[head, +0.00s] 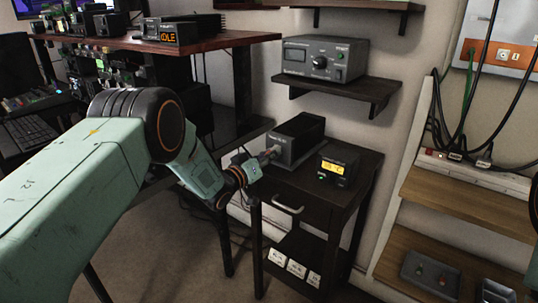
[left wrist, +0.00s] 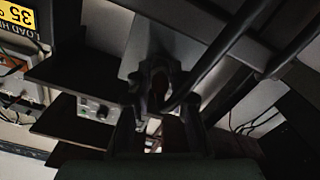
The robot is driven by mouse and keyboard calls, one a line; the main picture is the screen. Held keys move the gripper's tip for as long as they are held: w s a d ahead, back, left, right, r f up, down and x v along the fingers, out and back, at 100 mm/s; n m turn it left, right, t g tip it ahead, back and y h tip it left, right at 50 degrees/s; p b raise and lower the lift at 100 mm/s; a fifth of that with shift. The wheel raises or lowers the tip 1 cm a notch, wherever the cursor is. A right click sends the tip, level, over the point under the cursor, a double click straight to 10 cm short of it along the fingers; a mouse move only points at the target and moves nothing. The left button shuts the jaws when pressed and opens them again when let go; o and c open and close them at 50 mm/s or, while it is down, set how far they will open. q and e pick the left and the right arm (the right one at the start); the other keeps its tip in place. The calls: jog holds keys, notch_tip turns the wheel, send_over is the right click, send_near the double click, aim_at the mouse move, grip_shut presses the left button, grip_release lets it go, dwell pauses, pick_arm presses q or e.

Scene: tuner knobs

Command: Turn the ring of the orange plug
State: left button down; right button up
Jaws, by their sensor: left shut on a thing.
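My left gripper (head: 264,160) reaches in from the left to the front of a black box (head: 297,140) on a small dark cabinet. Its fingers are shut on a small part at the box's front, which I take as the ring of the orange plug (head: 274,150). The fingers hide most of it and its orange colour is hardly visible. In the left wrist view the two dark fingers (left wrist: 157,108) stand on either side of a dark, brownish shape, too dim to make out clearly. My right gripper does not show.
A small device with a lit yellow display (head: 339,167) stands right of the black box on the cabinet (head: 349,207). A grey unit with knobs (head: 322,60) sits on a wall shelf (head: 340,91) above. Cables hang at the right over wooden shelves (head: 459,202).

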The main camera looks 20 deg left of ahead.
pick_arm(q)
jog(key=n, duration=0.5)
jog(key=shift+w+r+n, duration=0.1)
jog(key=shift+r+n, duration=0.2)
jog(key=shift+r, duration=0.1)
jog(key=n, duration=0.5)
jog(key=shift+r, duration=0.1)
jog(key=n, duration=0.5)
jog(key=shift+n, duration=0.4)
jog(key=n, duration=0.4)
jog(key=shift+r+n, duration=0.1)
jog(key=shift+n, duration=0.2)
jog(key=c, duration=1.6)
grip_release()
jog(key=o, duration=0.4)
jog(key=shift+w+d+f, duration=0.1)
jog(key=shift+f, duration=0.15)
